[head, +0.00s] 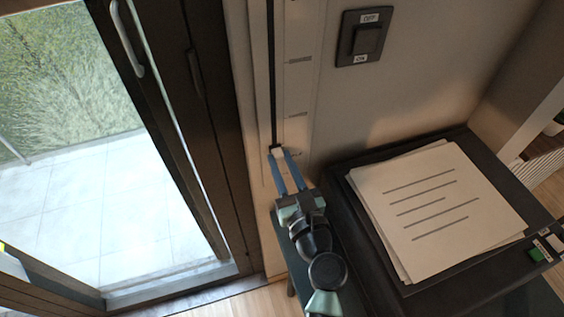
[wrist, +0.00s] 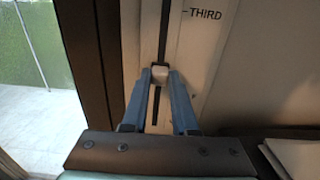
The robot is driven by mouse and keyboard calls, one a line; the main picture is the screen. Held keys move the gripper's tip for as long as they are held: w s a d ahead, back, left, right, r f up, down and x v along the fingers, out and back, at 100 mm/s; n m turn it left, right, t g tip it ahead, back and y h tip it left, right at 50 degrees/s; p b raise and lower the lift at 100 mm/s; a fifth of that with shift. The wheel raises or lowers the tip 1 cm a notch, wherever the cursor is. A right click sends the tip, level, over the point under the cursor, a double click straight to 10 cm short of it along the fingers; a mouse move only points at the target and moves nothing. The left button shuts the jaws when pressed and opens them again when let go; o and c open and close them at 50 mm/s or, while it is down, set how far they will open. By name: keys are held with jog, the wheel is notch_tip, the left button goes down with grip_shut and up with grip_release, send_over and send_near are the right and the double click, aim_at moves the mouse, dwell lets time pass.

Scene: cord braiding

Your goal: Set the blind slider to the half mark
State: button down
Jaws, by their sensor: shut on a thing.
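The blind slider is a small pale knob (head: 277,149) on a dark vertical slot (head: 271,70) in a pale wall strip. In the wrist view the knob (wrist: 160,75) sits between my blue fingertips, with the slot running above and below it. My gripper (head: 278,153) is shut on the knob, one finger on each side. A mark labelled THIRD (wrist: 205,15) stands to the right of the slot, above the knob. Other marks (head: 298,60) line the strip higher up in the head view, their lettering too small to read. I cannot make out a half label.
A glass door (head: 75,150) with a dark frame is left of the strip. A black wall switch (head: 366,38) marked OFF and ON is to the right. A dark unit (head: 340,190) with paper sheets (head: 435,205) on top stands close right of my arm.

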notch_tip(320, 180, down, 5)
jog(key=shift+r+b, duration=0.15)
jog(key=shift+b, duration=1)
jog(key=shift+r, duration=0.1)
jog(key=c, duration=0.7)
grip_release()
jog(key=shift+r, duration=0.1)
jog(key=shift+s, duration=0.1)
jog(key=shift+b+v, duration=0.65)
jog(key=shift+v, duration=5.75)
